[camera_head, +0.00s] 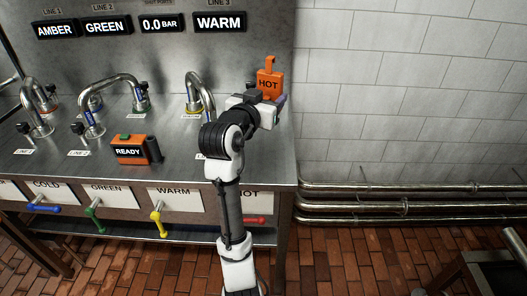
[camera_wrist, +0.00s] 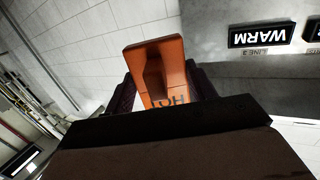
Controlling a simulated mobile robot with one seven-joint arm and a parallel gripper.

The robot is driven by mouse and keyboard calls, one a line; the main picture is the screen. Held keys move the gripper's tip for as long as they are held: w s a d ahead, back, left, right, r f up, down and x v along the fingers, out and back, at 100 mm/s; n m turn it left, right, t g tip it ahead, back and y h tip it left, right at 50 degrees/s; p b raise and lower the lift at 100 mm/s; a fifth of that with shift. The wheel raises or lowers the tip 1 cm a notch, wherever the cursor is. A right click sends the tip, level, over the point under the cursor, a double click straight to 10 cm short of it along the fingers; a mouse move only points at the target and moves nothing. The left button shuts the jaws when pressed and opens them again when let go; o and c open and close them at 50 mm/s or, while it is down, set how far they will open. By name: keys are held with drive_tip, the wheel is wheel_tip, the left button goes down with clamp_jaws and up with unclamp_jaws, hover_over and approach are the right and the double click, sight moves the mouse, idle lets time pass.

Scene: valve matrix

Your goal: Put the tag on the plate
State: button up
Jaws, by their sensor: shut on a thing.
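My gripper (camera_head: 266,98) is shut on an orange tag (camera_head: 270,82) with HOT in black letters and a hook-like top. The tag stands upright, raised at the right end of the steel bench, in front of the wall. In the wrist view the tag (camera_wrist: 160,65) sits between the two dark fingers, its lettering upside down and partly cut off by the gripper body. White plates line the bench front: a COLD plate (camera_head: 48,192), a GREEN plate (camera_head: 108,195), a WARM plate (camera_head: 174,198) and a HOT plate (camera_head: 252,200). My arm hides part of the HOT plate.
Coloured lever handles, including a red one (camera_head: 254,220), stick out below the plates. Bent metal pipes (camera_head: 200,88) and an orange READY box (camera_head: 130,150) stand on the bench (camera_head: 180,145).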

wheel_tip(320, 180, down, 18)
drive_tip(key=shift+f+p, duration=0.1)
drive_tip(key=shift+p, duration=0.75)
drive_tip(key=shift+f, duration=0.15)
drive_tip(key=o, duration=1.1)
